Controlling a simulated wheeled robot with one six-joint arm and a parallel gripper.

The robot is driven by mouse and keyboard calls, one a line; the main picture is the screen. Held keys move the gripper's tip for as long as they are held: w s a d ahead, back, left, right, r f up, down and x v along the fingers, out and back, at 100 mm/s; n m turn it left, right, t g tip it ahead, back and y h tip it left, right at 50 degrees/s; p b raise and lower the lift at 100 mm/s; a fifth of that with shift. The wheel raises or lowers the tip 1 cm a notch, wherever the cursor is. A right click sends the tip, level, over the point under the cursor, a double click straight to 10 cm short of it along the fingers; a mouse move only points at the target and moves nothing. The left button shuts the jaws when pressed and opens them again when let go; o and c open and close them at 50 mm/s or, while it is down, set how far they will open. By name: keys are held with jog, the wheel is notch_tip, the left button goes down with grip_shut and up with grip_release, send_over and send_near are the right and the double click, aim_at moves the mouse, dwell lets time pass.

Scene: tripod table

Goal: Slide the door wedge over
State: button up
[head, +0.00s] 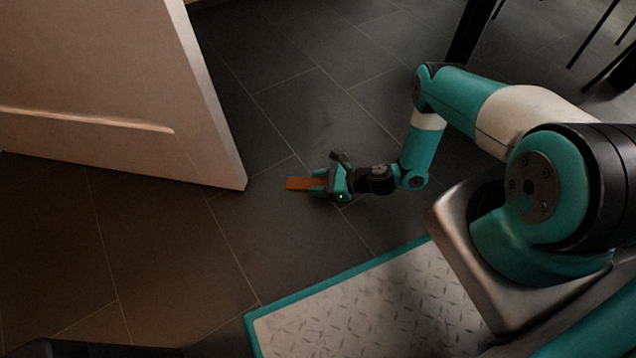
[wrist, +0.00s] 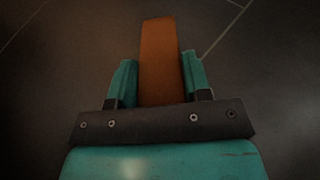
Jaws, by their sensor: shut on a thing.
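The door wedge (head: 297,184) is a small orange-brown block on the dark tiled floor, to the right of the door's lower corner and apart from it. In the wrist view the wedge (wrist: 160,62) points straight out between the fingers. My gripper (head: 318,183) is low at the floor and shut on the wedge's right end, with one teal finger on each side. The fingers also show in the wrist view (wrist: 159,80). The wedge's near end is hidden by the gripper body. The pale door (head: 110,90) stands at the left, with a floor gap between its corner and the wedge.
Dark table legs (head: 468,35) stand at the top right. My own base deck fills the lower right. The tiled floor (head: 290,80) around the wedge is clear. A dark object (head: 100,349) shows at the bottom left edge; I cannot tell what it is.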

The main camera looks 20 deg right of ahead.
jog(key=shift+s+d, duration=0.1)
jog(key=shift+d, duration=0.1)
jog(key=o, duration=1)
jog(key=p+v, duration=0.7)
jog(key=v, duration=0.9)
jog(key=shift+s+d+r+p, duration=0.1)
jog(key=shift+d+r+p, duration=0.05)
jog(key=shift+r+p, duration=0.15)
jog(key=shift+s+d, duration=0.25)
jog(key=shift+d, duration=0.1)
